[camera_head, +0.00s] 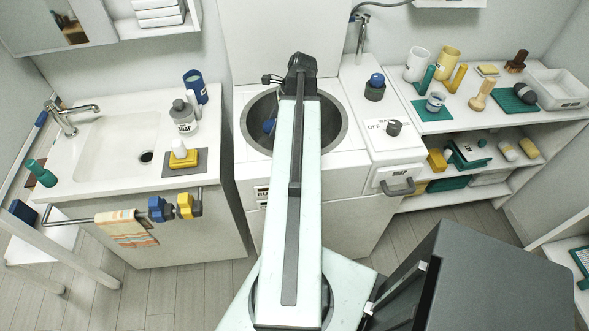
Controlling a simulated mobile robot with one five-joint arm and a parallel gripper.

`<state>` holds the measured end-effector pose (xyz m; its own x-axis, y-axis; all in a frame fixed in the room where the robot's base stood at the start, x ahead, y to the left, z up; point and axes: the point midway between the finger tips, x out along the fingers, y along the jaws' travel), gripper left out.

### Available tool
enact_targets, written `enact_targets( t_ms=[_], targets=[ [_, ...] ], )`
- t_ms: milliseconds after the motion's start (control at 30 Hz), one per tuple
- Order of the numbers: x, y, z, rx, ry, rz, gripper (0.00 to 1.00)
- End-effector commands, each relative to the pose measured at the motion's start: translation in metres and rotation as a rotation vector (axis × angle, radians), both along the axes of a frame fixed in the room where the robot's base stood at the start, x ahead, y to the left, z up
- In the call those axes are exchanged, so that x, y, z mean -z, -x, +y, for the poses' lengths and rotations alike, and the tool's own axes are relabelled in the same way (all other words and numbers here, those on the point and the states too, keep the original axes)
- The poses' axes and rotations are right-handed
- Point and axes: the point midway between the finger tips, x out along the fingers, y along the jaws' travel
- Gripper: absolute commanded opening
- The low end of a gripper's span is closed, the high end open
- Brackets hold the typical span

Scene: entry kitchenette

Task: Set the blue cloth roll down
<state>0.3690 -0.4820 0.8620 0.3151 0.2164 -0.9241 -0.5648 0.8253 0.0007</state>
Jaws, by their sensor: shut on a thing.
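A small blue piece (269,126) shows inside the round grey basin (343,124), just left of my arm. It looks like one end of the blue cloth roll; the rest is hidden behind my arm. My arm reaches forward over the basin, and its dark wrist (300,64) is at the basin's far rim. My gripper's fingertips are hidden behind the arm. The gripper is shut on the roll, within the basin's outline. I cannot tell whether the roll touches the basin floor.
Shelves with cups and boxes are farther right. A dark grey box-like body (490,280) fills the lower right.

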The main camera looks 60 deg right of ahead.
Motion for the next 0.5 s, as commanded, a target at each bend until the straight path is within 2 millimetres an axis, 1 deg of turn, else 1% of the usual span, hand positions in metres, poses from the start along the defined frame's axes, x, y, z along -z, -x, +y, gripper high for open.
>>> enact_targets(
  t_ms=[33,133,333,433,500],
  targets=[
    [0.022,0.000,0.000,-0.009,0.000,0.000,0.01],
    [0.028,0.000,0.000,-0.018,0.000,0.000,0.01],
    [0.029,0.001,0.000,-0.022,0.000,-0.001,0.01],
    [0.043,0.001,0.000,-0.021,-0.001,-0.001,0.01],
    [0.059,0.001,0.000,-0.020,0.000,-0.001,0.01]
  ],
)
